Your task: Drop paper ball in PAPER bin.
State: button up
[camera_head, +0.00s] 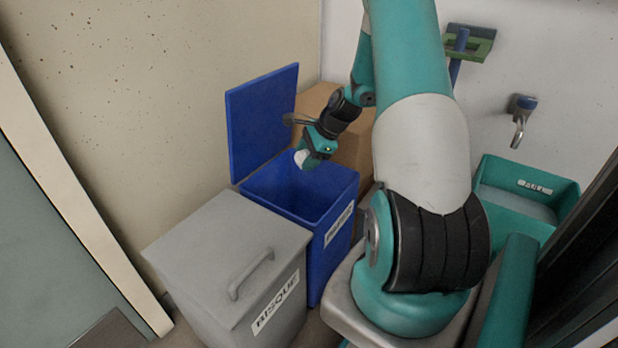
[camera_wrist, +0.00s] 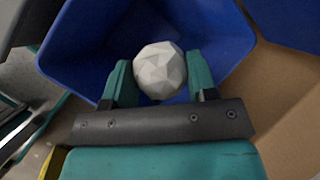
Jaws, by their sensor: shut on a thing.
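The paper ball is a white, faceted ball (camera_wrist: 160,70) held between the two teal fingers of my gripper (camera_wrist: 160,80) in the wrist view. In the head view my gripper (camera_head: 306,161) is above the open blue bin (camera_head: 333,243), with a bit of the white ball (camera_head: 300,157) showing at its tip. The blue bin's lid (camera_head: 262,120) stands raised at the back left. The label on the bin's front is too slanted and small to read surely. In the wrist view the blue bin's inside (camera_wrist: 105,45) lies behind the ball.
A grey bin (camera_head: 225,260) with a shut, handled lid and a label reading like "BISQUE" stands left of the blue bin. A cardboard box (camera_head: 318,100) is behind. A teal sink (camera_head: 525,195) and a tap (camera_head: 520,118) are at the right.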

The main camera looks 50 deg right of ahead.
jog(key=shift+s+d+f+m+b, duration=0.15)
jog(key=shift+d+f+m+b, duration=0.2)
jog(key=shift+f, duration=0.2)
notch_tip(320, 180, down, 6)
jog(key=b, duration=0.7)
jog(key=shift+r, duration=0.2)
jog(key=o, duration=1)
jog(key=shift+c, duration=0.2)
jog(key=shift+r, duration=0.1)
jog(key=p+v, duration=0.7)
jog(key=v, duration=1)
jog(key=shift+s+p, duration=0.25)
jog(key=shift+p, duration=0.1)
